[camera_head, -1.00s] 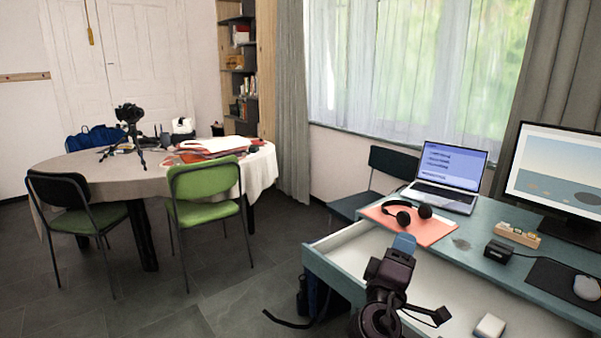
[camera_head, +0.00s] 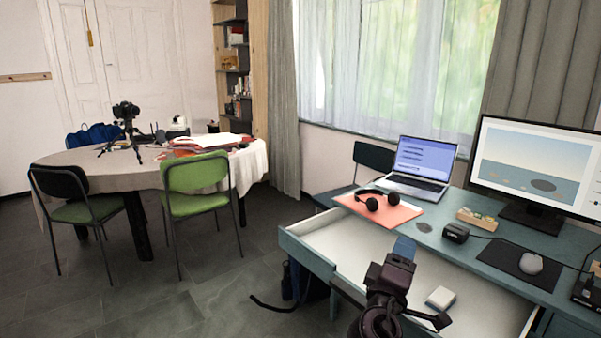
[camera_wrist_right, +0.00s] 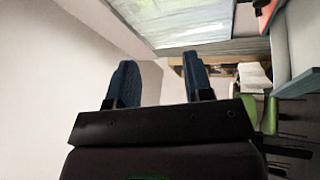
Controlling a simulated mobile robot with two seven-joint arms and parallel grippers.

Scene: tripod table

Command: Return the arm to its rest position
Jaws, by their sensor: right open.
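My right arm rises from the bottom of the head view, and its gripper (camera_head: 404,248) with blue fingers is in front of the open desk drawer in the picture. In the right wrist view the two blue fingers (camera_wrist_right: 160,82) stand apart with nothing between them, so the gripper is open and empty. My left gripper is not in view.
A blue desk (camera_head: 480,232) with its drawer (camera_head: 330,240) pulled out is at the right. It carries a laptop (camera_head: 418,167), headphones (camera_head: 376,199), a monitor (camera_head: 535,170) and a mouse (camera_head: 531,263). A white box (camera_head: 440,298) lies in the drawer. Dark floor (camera_head: 190,285) is free at left.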

